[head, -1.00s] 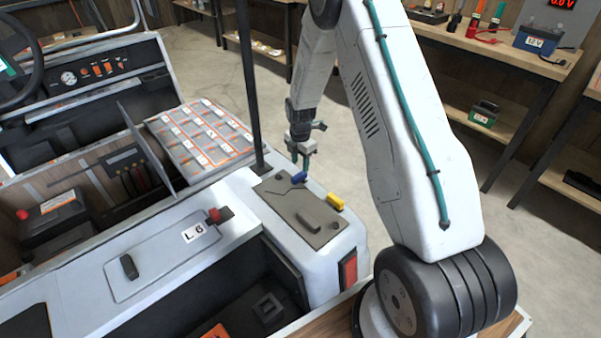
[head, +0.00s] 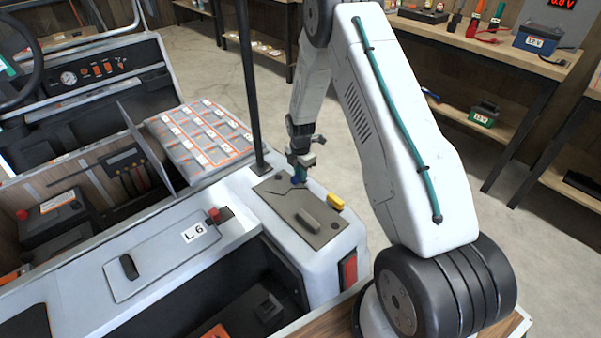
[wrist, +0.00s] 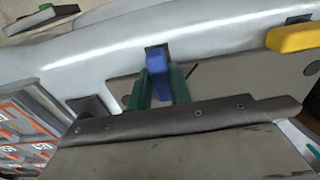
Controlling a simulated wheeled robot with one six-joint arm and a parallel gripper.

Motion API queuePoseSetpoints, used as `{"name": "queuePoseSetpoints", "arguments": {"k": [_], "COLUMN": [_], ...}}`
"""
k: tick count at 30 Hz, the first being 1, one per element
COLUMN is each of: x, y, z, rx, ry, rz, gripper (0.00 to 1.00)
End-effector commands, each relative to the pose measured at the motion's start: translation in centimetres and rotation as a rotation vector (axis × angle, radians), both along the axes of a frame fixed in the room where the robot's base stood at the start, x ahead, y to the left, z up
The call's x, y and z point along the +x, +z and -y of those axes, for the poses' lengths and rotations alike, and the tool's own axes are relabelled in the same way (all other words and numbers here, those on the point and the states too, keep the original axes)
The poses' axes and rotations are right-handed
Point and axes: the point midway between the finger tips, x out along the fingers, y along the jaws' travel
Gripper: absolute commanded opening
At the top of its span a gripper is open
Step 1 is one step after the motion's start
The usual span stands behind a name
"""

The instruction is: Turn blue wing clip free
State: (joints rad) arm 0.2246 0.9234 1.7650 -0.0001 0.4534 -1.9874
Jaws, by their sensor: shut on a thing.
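The blue wing clip (wrist: 157,62) sits at the edge of a grey-brown cover plate (wrist: 220,65). In the head view the clip (head: 299,183) is mostly hidden by my gripper (head: 301,172). In the wrist view my gripper (wrist: 160,85) has its green fingers on both sides of the clip, shut on it. The clip's blue top shows between and above the fingertips.
The plate carries a raised grey handle (head: 309,220). A dark upright post (head: 249,85) rises just left of the plate. Trays of labelled boxes (head: 200,135) lie farther left. A red knob (head: 214,214) stands on the white body. Open floor lies beyond the cart.

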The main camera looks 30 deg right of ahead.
Motion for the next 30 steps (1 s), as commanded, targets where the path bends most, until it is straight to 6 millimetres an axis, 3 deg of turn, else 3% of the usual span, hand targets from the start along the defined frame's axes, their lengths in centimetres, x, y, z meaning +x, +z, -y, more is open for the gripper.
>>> {"name": "queuePoseSetpoints", "arguments": {"k": [11, 30], "x": [0.18, 0.87], "y": [0.03, 0.03], "z": [-0.01, 0.12], "rx": [0.0, 0.0], "ry": [-0.111, -0.688], "rz": [0.001, 0.002], "gripper": [0.0, 0.0]}}
